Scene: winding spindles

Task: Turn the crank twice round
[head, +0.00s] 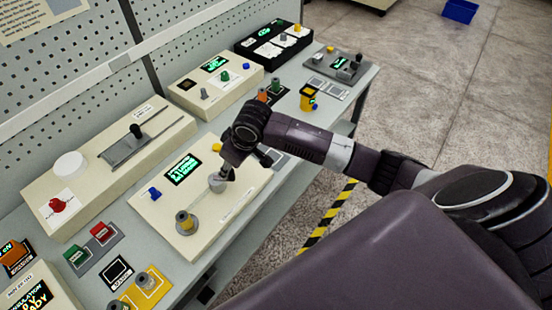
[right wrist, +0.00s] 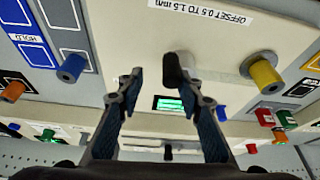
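The crank (head: 216,183) is a grey round part on top of a cream winding box (head: 150,212), partly hidden by my gripper. A black upright handle (right wrist: 174,70) shows in the right wrist view, beyond and roughly between my fingertips. My right gripper (head: 229,173) reaches down over the crank from the right. In the right wrist view its two fingers (right wrist: 163,80) stand apart, with no clear contact on the handle. A yellow-wound spindle (head: 185,222) stands on the same box, nearer the front; it also shows in the right wrist view (right wrist: 264,73). My left gripper is not in view.
The winding box carries a green display (head: 184,170) and a blue knob (head: 155,193). Behind it is a long cream box with a red button (head: 57,205) and a black lever (head: 135,131). A yellow cup (head: 307,97) and other devices stand farther along the bench.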

